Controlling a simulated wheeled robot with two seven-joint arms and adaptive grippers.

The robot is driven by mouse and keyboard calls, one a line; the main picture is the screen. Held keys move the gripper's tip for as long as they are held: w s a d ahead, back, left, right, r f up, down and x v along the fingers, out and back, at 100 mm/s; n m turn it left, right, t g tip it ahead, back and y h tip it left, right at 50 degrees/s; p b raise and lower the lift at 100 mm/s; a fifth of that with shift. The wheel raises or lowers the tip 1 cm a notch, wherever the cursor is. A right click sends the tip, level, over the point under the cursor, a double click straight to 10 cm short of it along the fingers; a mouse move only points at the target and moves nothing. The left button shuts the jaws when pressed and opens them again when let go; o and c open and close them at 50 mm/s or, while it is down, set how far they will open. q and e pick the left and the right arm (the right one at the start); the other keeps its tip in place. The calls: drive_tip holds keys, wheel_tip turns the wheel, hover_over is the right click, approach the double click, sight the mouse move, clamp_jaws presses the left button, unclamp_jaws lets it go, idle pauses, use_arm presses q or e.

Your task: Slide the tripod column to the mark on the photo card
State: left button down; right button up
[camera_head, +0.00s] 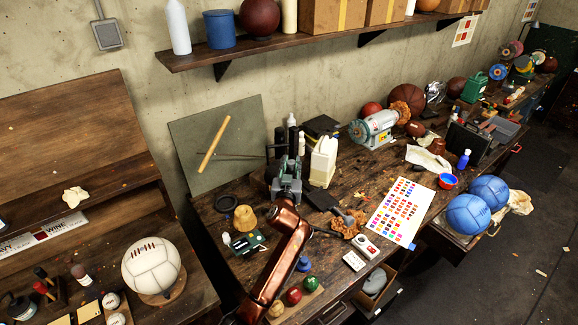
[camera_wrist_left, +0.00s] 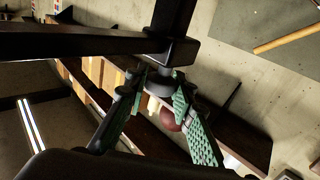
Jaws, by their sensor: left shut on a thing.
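The black tripod column (camera_head: 292,138) stands upright on the workbench in the head view, in front of a dark green board. My left gripper (camera_head: 288,168) reaches up to it and hides its lower part. In the left wrist view, dark bars of the stand (camera_wrist_left: 172,25) cross the top. The green-padded fingers of my left gripper (camera_wrist_left: 160,82) are closed in on a dark grey round part below them. A white card with coloured squares (camera_head: 397,212) lies on the bench to the right; I cannot tell whether it is the photo card. My right gripper is not in view.
A cream jug (camera_head: 323,162) stands close to the right of the gripper. A bench grinder (camera_head: 375,130) is behind it. Blue balls (camera_head: 468,214) are far right.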

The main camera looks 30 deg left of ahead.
use_arm(q)
drive_tip(key=c, duration=2)
unclamp_jaws()
drive_tip(key=shift+f, duration=0.1)
drive_tip(key=o, duration=0.3)
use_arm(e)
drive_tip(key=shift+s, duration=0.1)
use_arm(q)
drive_tip(key=shift+o, duration=0.2)
drive_tip(key=shift+s, duration=0.1)
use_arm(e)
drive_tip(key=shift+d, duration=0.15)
use_arm(q)
drive_tip(key=v, duration=1.1)
drive_tip(key=shift+s+d, duration=0.15)
drive_tip(key=shift+s, duration=0.2)
